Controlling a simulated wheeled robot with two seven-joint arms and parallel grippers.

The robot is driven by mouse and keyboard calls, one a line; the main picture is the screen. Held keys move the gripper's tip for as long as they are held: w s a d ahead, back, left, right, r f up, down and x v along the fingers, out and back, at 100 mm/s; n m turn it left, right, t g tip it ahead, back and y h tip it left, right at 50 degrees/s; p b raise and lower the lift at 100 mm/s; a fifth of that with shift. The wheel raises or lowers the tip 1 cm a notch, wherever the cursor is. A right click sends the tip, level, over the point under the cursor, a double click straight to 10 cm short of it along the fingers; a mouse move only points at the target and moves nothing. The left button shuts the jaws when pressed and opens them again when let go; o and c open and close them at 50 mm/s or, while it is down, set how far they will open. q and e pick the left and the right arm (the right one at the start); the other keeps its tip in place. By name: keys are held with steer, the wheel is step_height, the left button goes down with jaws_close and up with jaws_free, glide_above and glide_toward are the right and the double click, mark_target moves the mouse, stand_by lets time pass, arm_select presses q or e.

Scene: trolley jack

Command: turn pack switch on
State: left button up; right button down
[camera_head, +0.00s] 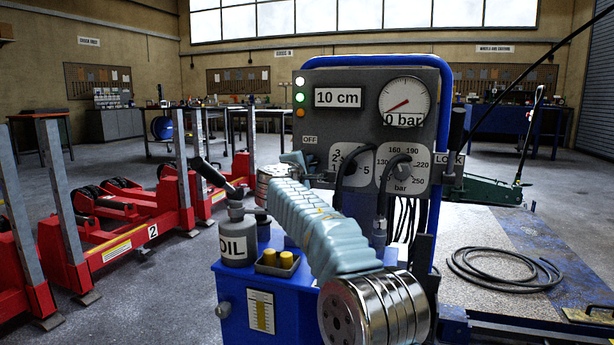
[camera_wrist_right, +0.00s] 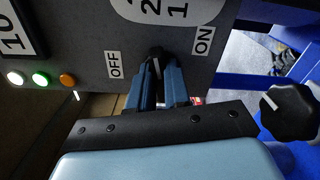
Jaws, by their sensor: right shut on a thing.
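The grey control panel (camera_head: 350,125) stands on a blue cart, with a 10 cm display (camera_head: 338,97) and a gauge (camera_head: 405,102) reading 0 bar. The pack switch, a small black knob (camera_wrist_right: 155,53), sits between an OFF label (camera_wrist_right: 114,65) and an ON label (camera_wrist_right: 203,41) in the wrist view. My right gripper (camera_wrist_right: 159,72) is shut on this knob; its fingers hide part of it, and I cannot tell its setting for sure. In the head view my right gripper (camera_head: 297,160) is at the panel's lower left, below OFF (camera_head: 309,140). My left gripper is not in view.
My right arm crosses in front of the panel. A grey oil can (camera_head: 237,240) and two yellow caps (camera_head: 277,259) are left of it. A black lever (camera_head: 457,128) by LOCK is at right. Red lift units (camera_head: 120,225) stand left; a coiled hose (camera_head: 505,268) lies right.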

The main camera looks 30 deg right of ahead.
steer(key=shift+f+m+b, duration=0.25)
steer(key=shift+m+b, duration=0.6)
steer(key=shift+m, duration=0.75)
steer(key=c, duration=1.1)
jaws_free()
steer(key=shift+r, duration=0.1)
steer(key=shift+s, duration=0.1)
steer(key=b+v, duration=0.1)
steer(key=v, duration=1.2)
steer(key=shift+s+a, duration=0.15)
steer(key=shift+a, duration=0.2)
